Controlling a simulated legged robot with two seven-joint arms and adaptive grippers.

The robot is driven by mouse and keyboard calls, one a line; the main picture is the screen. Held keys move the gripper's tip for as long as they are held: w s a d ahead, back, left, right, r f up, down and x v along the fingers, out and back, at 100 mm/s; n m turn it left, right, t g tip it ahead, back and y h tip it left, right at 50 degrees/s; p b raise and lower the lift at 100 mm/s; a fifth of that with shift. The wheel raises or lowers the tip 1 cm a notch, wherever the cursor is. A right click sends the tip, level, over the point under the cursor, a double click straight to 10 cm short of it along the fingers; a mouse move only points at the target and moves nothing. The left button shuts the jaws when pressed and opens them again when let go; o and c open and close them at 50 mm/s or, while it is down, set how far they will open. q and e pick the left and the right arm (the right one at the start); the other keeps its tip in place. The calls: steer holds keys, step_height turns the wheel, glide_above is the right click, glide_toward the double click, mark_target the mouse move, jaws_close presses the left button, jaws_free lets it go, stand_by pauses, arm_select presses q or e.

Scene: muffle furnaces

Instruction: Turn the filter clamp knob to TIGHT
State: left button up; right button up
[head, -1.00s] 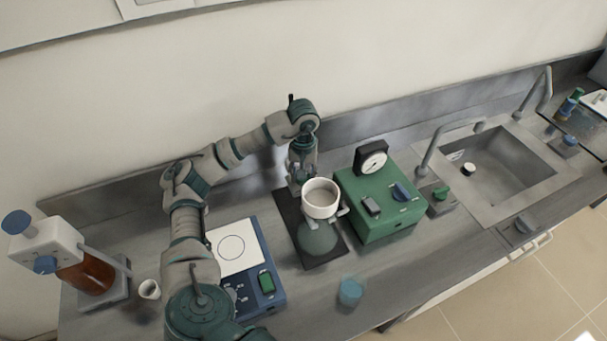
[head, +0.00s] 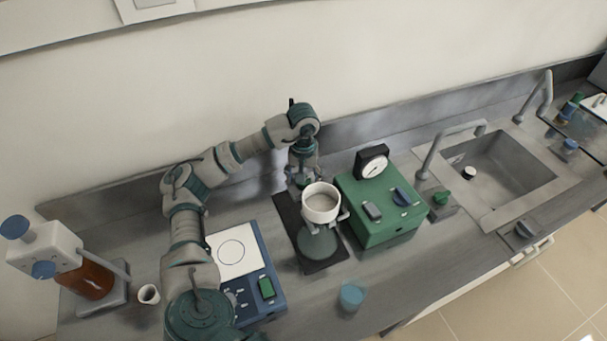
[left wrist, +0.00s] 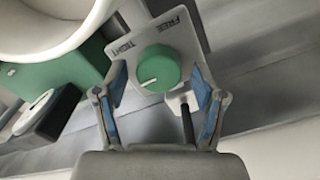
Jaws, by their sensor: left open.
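In the left wrist view, the round green filter clamp knob (left wrist: 158,67) sits on a grey plate (left wrist: 133,28) lettered TIGHT and FREE. Its white mark points to the lower left in that view, at neither word. My left gripper (left wrist: 160,80) is open, with one blue-padded finger on each side of the knob; I cannot tell whether they touch it. In the head view, my left gripper (head: 301,180) is behind the white filter funnel (head: 321,203), above a glass flask (head: 317,244). The knob is hidden there. My right gripper is not in view.
A green pump box (head: 378,215) with a gauge (head: 373,163) stands close right of the funnel. A blue hotplate (head: 262,305) lies left, beneath my arm. A blue cup (head: 352,296) stands near the front edge. The sink (head: 500,170) is farther right.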

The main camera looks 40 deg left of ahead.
arm_select(q)
step_height(320, 180, up, 12)
stand_by(0.6)
steer(key=shift+w+a+f, duration=0.1)
steer(key=shift+f, duration=0.05)
stand_by(0.3)
